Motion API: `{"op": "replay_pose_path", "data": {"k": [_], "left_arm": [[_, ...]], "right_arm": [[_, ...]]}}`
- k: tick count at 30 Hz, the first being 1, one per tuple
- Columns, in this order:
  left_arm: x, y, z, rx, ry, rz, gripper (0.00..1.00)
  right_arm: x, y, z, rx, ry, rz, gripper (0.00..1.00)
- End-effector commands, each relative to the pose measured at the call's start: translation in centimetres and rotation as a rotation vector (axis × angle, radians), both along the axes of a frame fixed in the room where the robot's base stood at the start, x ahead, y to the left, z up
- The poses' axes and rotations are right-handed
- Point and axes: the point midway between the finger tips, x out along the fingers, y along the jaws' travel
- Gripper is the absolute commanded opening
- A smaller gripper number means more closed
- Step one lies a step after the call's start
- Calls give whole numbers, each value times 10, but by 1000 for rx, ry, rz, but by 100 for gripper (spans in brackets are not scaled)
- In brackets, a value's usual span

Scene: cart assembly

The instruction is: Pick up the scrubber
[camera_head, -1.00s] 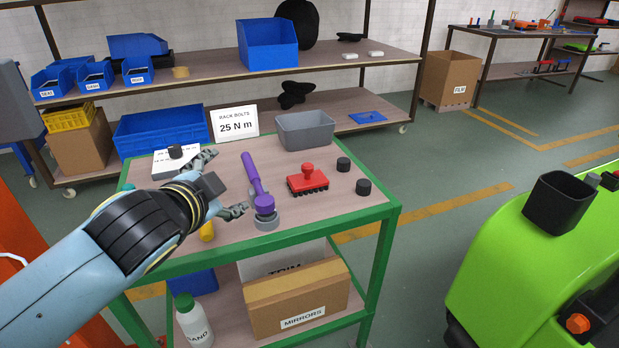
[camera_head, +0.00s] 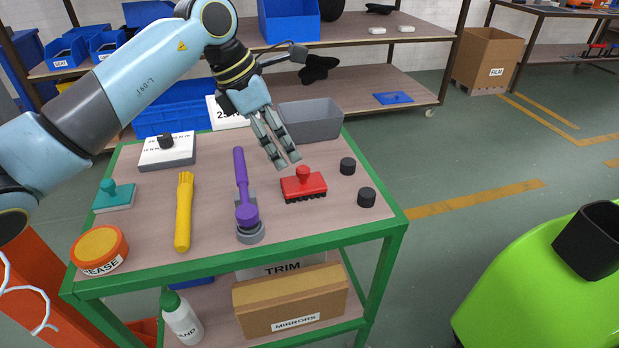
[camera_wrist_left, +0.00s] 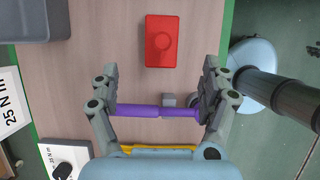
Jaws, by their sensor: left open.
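The scrubber, a red block with a round knob and black bristles (camera_head: 303,186), sits upright on the cart top, right of centre. It also shows in the left wrist view (camera_wrist_left: 162,55), seen from above. My left gripper (camera_head: 287,163) hangs over the cart just behind and left of the scrubber, pointing down. Its fingers (camera_wrist_left: 160,68) are spread wide with nothing held; in the wrist view the scrubber lies just ahead, between the lines of the two fingers. My right gripper is not in view.
A purple-handled tool (camera_head: 241,170) lies left of the scrubber. Two black knobs (camera_head: 348,166) stand to its right, a grey bin (camera_head: 312,120) behind. A yellow tool (camera_head: 184,212), teal-handled block (camera_head: 115,197) and grease tin (camera_head: 98,250) are farther left.

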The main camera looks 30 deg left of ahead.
Motion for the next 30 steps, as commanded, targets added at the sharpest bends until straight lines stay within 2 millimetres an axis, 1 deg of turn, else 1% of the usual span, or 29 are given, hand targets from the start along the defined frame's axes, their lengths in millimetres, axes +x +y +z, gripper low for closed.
{"op": "replay_pose_path", "data": {"k": [2,6,9,14,18,21,24,30], "left_arm": [[1,0,-12,12,15,3,80],[8,-7,-35,12,16,1,80],[12,-10,-46,12,15,2,80],[16,-14,-56,11,14,2,80],[23,-24,-75,10,14,1,80],[27,-27,-89,10,13,2,80],[29,-28,-96,13,14,-1,80],[30,-29,-96,13,12,0,80]], "right_arm": [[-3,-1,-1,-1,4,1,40],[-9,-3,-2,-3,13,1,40],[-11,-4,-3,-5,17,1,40],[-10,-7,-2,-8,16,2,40],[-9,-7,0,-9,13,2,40],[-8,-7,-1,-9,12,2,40],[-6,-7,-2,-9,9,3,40],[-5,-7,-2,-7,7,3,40]]}}
